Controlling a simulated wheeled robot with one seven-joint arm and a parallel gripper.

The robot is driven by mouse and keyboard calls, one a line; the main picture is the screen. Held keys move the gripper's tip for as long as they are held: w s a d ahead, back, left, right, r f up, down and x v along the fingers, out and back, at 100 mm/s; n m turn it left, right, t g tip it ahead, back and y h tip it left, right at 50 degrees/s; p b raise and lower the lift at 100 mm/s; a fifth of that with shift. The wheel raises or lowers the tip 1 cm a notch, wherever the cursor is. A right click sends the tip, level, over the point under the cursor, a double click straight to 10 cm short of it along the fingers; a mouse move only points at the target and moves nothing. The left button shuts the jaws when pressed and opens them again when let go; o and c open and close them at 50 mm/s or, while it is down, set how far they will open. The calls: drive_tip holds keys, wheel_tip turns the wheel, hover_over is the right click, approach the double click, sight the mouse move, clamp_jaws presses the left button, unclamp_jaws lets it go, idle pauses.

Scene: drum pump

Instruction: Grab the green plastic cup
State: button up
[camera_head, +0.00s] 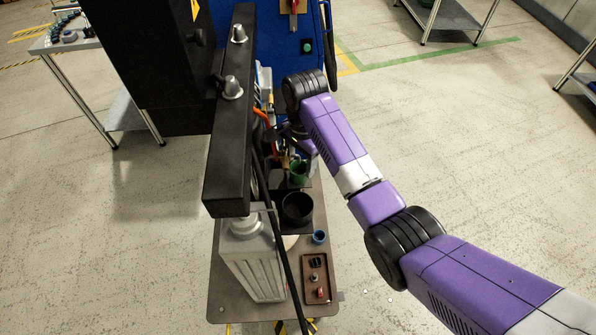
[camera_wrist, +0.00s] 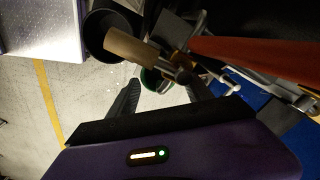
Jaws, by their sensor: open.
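The green cup (camera_head: 299,173) stands among tools on the cart, just behind a black round container. In the wrist view the green cup (camera_wrist: 149,80) shows only in part, between the fingertips and partly hidden by a tool with a wooden handle (camera_wrist: 130,45). My gripper (camera_wrist: 160,84) is open, one finger on each side of the cup's visible part. I cannot tell whether either finger touches it. In the head view my gripper (camera_head: 294,140) is near the cup's far side, largely hidden by tools and my arm.
A black container (camera_head: 298,208), a small blue cup (camera_head: 319,237), a brown tray (camera_head: 308,293) and a metal canister (camera_head: 258,265) stand on the cart. A black beam (camera_head: 229,130) rises at the left. An orange-red handle (camera_wrist: 255,52) crosses the wrist view. Floor right of the cart is clear.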

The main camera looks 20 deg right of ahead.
sight(301, 168)
drive_tip(key=shift+f, duration=1.7)
drive_tip(key=c, duration=1.2)
drive_tip(key=shift+c, duration=0.2)
drive_tip(key=shift+r, duration=0.1)
